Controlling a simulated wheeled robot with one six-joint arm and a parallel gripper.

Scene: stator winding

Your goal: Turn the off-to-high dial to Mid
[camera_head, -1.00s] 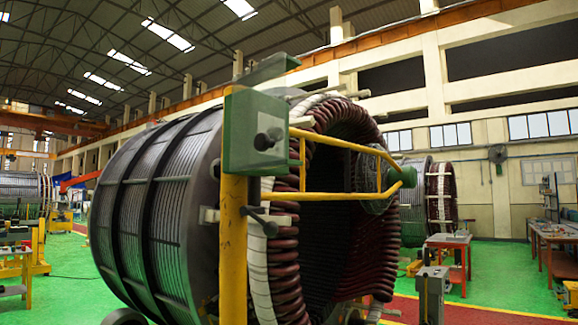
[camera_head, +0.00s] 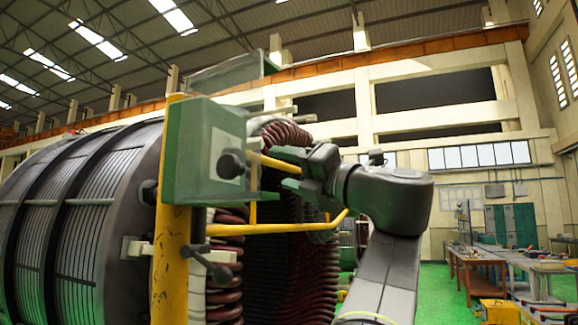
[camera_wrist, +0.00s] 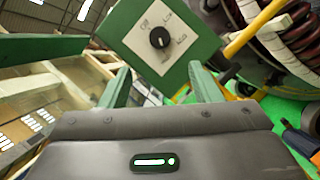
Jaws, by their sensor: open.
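The dial (camera_head: 231,164) is a black knob on a pale square plate, set in the face of a green box (camera_head: 190,150) on a yellow post. In the wrist view the dial (camera_wrist: 160,38) sits tilted, with small labels around it too blurred to read surely. Its pointer setting is not clear. My gripper (camera_head: 278,168) is to the right of the box in the head view, its green fingers spread and pointing toward the dial. In the wrist view the fingers (camera_wrist: 160,74) are open and empty, with the dial beyond their tips, apart from them.
Yellow rails (camera_head: 280,228) run out from the post close below and beside my gripper. A large wound stator (camera_head: 80,215) stands behind the box. A lever with a black knob (camera_head: 222,275) sticks out below it. Workbenches (camera_head: 500,262) stand far right.

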